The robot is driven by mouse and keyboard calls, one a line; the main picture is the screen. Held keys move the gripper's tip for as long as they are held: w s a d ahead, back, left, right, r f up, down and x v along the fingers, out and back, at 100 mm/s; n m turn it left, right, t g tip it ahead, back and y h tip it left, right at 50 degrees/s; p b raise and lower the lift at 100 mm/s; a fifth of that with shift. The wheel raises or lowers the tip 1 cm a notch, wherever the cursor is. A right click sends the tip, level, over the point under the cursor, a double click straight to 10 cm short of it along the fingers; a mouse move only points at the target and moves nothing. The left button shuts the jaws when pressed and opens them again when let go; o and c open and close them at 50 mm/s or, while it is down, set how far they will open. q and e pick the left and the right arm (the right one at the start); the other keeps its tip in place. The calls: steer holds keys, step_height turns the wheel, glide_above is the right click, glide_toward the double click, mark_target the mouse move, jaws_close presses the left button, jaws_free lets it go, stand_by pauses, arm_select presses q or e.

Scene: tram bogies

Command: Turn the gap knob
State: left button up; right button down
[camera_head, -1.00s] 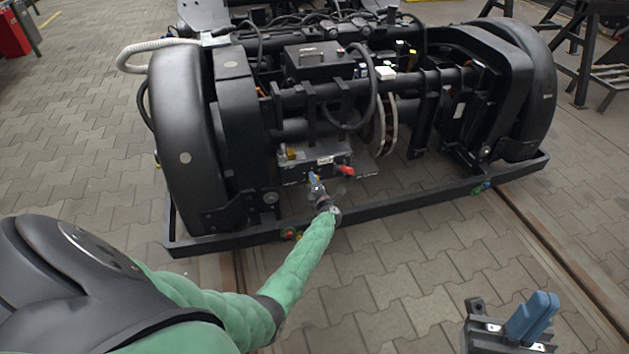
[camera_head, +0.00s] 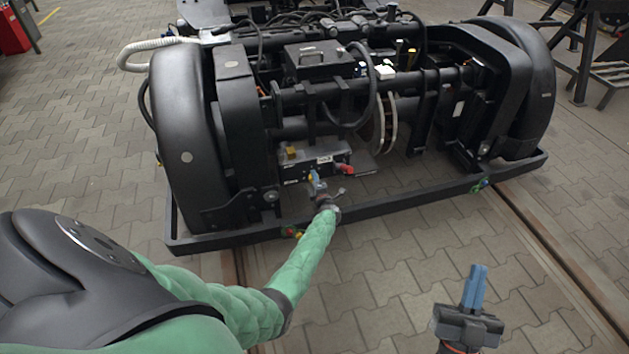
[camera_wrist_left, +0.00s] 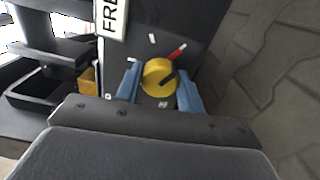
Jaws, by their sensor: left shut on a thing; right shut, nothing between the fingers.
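In the head view my left gripper (camera_head: 316,182) reaches the dark box at the front of the bogie, and the knob is mostly hidden there. My right gripper (camera_head: 476,285) is at the lower right, its blue fingers together and empty, over the paving.
The black bogie (camera_head: 232,145) fills the middle, with a low frame bar (camera_head: 420,203) along its front. A red handle (camera_head: 346,169) sits right of my left gripper. In the wrist view a red pointer (camera_wrist_left: 178,51) and a white label (camera_wrist_left: 112,16) are near the knob.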

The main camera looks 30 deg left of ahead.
arm_select(q)
steer(key=shift+d, duration=0.1)
steer(key=o, duration=1)
steer(key=p+v, duration=0.1)
steer(key=v, duration=0.6)
steer(key=shift+s+d, duration=0.2)
steer(key=shift+d, duration=0.1)
arm_select(e)
step_height(320, 180, down, 13)
steer(key=w+a+g+h, duration=0.1)
steer(key=w+g, duration=0.2)
steer(key=g, duration=0.2)
steer(key=shift+a+f, duration=0.15)
steer(key=shift+a, duration=0.05)
